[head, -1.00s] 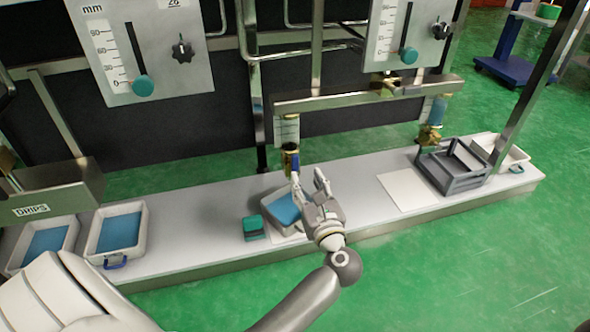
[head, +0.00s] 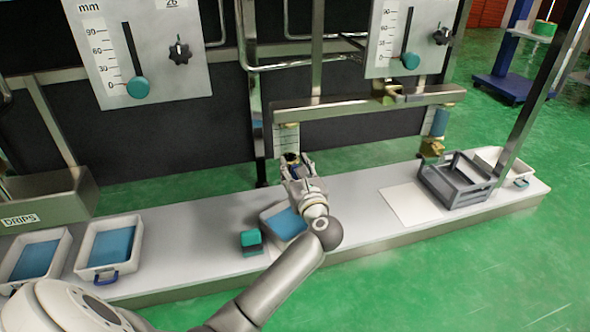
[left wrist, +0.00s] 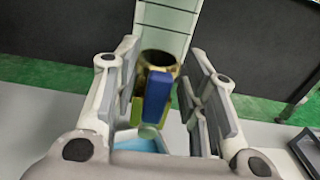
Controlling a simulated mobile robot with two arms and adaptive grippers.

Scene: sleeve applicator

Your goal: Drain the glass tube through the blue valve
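The glass tube (head: 287,140) with a marked scale hangs below the metal rail, above a tray; its lower part also shows in the left wrist view (left wrist: 166,25). The blue valve handle (left wrist: 157,97) hangs under the brass fitting (left wrist: 158,60) at the tube's foot. My left gripper (head: 297,160) is at the valve, and in the left wrist view its open fingers (left wrist: 163,75) stand on both sides of the blue handle with gaps. In the head view the gripper mostly hides the valve. My right gripper is in neither view.
A tray with blue inside (head: 264,218) sits below the valve, beside a teal and dark block (head: 251,241). A second tube (head: 440,122) with brass valve (head: 431,148) hangs right, near a grey crate (head: 428,183). A white sheet (head: 410,204) lies between.

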